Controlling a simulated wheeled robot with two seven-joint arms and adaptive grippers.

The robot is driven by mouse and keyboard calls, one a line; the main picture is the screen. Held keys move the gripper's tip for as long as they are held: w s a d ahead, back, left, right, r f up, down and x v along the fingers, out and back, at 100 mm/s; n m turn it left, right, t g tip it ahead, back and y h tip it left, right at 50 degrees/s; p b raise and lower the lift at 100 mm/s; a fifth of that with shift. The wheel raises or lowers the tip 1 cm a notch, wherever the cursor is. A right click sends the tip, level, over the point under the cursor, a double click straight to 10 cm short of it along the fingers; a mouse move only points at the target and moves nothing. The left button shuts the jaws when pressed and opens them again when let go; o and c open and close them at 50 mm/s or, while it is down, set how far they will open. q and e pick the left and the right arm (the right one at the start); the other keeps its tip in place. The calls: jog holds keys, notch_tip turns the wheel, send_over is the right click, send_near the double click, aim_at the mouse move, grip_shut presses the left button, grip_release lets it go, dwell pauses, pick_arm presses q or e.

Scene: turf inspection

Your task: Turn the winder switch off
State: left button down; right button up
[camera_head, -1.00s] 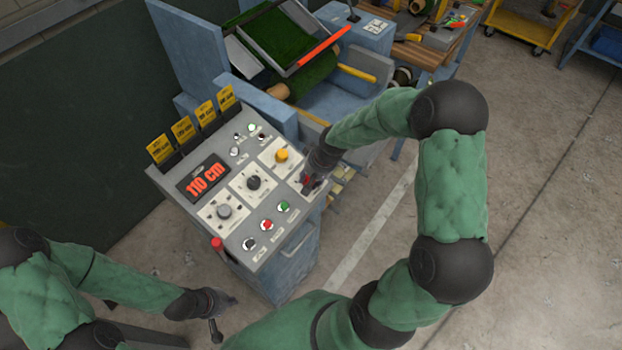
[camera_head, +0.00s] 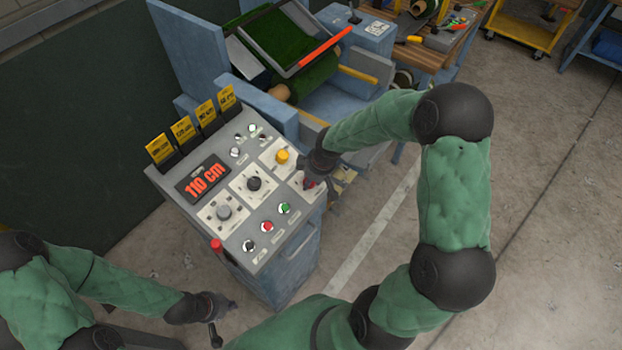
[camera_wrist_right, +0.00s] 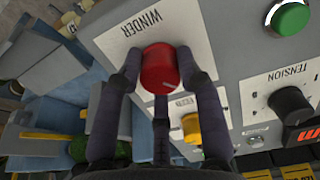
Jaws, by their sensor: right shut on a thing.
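The red winder switch (camera_wrist_right: 158,70) is a round knob on a white plate marked WINDER, upside down in the right wrist view. A pale pointer line shows on its face. My right gripper (camera_wrist_right: 160,62) is shut on this knob, with fingers on both sides of it. In the head view the right gripper (camera_head: 311,178) is at the right edge of the grey control panel (camera_head: 210,243), and mostly hides the knob. My left gripper (camera_head: 221,307) is low, left of the cabinet and apart from it; its fingers are too small to read.
A turf machine (camera_head: 300,75) stands behind. Open floor (camera_head: 540,230) lies to the right.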

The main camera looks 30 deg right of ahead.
jog(key=shift+s+a+f+n, duration=0.1)
jog(key=shift+s+f+n, duration=0.35)
jog(key=shift+n, duration=0.15)
jog(key=o, duration=1)
jog(key=shift+o, duration=0.7)
jog(key=shift+r, duration=0.1)
jog(key=shift+d+r, duration=0.1)
jog(key=shift+d, duration=0.1)
jog(key=shift+w+r, duration=0.15)
jog(key=shift+w, duration=0.05)
jog(key=shift+r, duration=0.2)
jog(key=a+v, duration=0.1)
jog(key=v, duration=1)
jog(key=shift+d+r, duration=0.2)
jog(key=shift+d, duration=0.3)
